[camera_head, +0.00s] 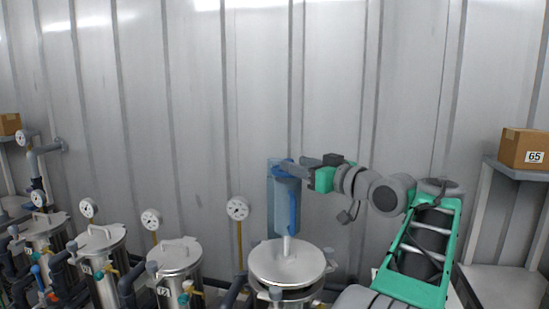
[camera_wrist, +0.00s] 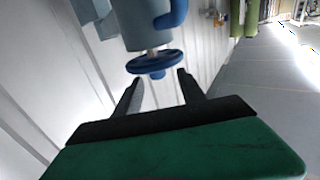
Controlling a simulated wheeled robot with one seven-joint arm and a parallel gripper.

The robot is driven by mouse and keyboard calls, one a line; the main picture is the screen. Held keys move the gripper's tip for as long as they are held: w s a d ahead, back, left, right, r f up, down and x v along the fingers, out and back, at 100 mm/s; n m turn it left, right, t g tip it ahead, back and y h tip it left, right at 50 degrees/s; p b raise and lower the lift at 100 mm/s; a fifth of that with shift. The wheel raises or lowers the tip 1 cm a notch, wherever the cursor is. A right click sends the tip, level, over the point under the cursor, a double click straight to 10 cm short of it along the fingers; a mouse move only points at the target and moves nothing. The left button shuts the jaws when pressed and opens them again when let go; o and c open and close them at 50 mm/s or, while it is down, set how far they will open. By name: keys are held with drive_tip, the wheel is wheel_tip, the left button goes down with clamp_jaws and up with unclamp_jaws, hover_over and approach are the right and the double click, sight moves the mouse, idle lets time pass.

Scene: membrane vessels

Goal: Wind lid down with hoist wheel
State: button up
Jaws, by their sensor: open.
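The blue hoist wheel (camera_wrist: 155,65) is just ahead of my gripper in the wrist view, on a short shaft below a grey-blue housing. My gripper (camera_wrist: 158,78) is open, with one dark fingertip near each side of the wheel's lower part. I cannot tell whether they touch it. In the head view my gripper (camera_head: 302,164) is at the upper part of the blue hoist (camera_head: 282,205). The round steel lid (camera_head: 285,262) hangs below the hoist on a pale rod, over the vessel. A dark gap shows under its front edge.
Several steel vessels with closed lids, such as this one (camera_head: 174,256), stand in a row to the left, with gauges (camera_head: 237,208) and pipes. A corrugated wall is close behind. A box marked 65 (camera_head: 524,149) sits on a rack at the right. Open floor (camera_wrist: 265,90) shows in the wrist view.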

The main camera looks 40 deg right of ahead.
drive_tip(key=w+p, duration=0.1)
drive_tip(key=w, duration=0.6)
drive_tip(key=shift+w+d, duration=0.1)
drive_tip(key=shift+w, duration=0.05)
drive_tip(key=shift+c, duration=0.2)
clamp_jaws()
